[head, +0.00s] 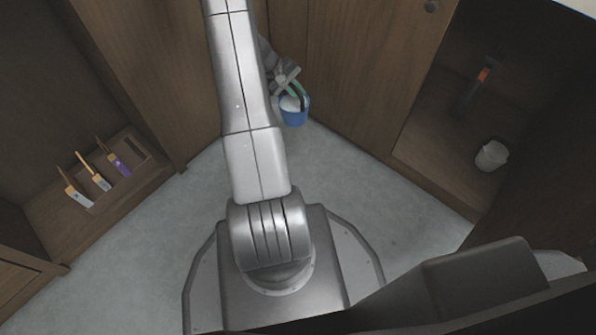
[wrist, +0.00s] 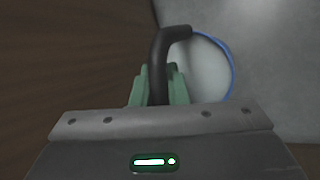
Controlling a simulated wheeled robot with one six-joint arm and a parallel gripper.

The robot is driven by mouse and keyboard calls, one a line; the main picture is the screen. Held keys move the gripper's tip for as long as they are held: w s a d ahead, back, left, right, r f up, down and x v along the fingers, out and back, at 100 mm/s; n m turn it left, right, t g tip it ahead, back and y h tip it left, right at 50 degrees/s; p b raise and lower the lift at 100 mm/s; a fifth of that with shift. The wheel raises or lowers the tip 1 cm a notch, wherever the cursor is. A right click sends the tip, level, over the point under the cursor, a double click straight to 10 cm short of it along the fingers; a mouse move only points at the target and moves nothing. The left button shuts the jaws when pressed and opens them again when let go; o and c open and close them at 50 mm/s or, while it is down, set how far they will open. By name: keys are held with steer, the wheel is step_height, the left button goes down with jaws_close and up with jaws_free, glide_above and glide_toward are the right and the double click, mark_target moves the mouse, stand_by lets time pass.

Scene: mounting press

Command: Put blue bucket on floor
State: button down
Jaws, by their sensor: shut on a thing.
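The blue bucket (head: 294,117) shows in the head view beyond my arm, near the corner where the wooden cabinet fronts meet. My gripper (head: 294,92) is at its top, shut on its dark handle. In the wrist view the green fingers of my gripper (wrist: 158,88) close around the black curved handle, and the bucket (wrist: 232,72) shows as a blue rim with a pale inside. The bucket looks upright. I cannot tell whether its bottom touches the floor (head: 345,185). Part of the bucket is hidden by the gripper.
Wooden cabinet fronts (head: 350,60) stand close behind the bucket. An open compartment at right holds a white bucket (head: 491,156) and a dark tool with an orange mark (head: 484,74). The grey floor is clear in the middle.

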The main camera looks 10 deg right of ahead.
mark_target(305, 113)
steer(key=shift+n+t, duration=0.5)
steer(key=shift+n, duration=0.3)
steer(key=s+f, duration=0.1)
steer(key=f, duration=0.1)
steer(key=s+d+f, duration=0.1)
steer(key=f, duration=0.2)
steer(key=s+d+f, duration=0.1)
steer(key=f, duration=0.1)
steer(key=shift+f, duration=0.2)
steer(key=s+a+f+n+b, duration=0.1)
steer(key=s+f+b, duration=0.2)
steer(key=f, duration=1.4)
steer(key=shift+s+t, duration=0.4)
steer(key=shift+s, duration=0.75)
steer(key=c, duration=1.4)
jaws_free()
steer(key=shift+f, duration=0.1)
steer(key=shift+c, duration=0.2)
steer(key=p+v, duration=0.4)
steer(key=v, duration=0.8)
steer(key=shift+r, duration=0.2)
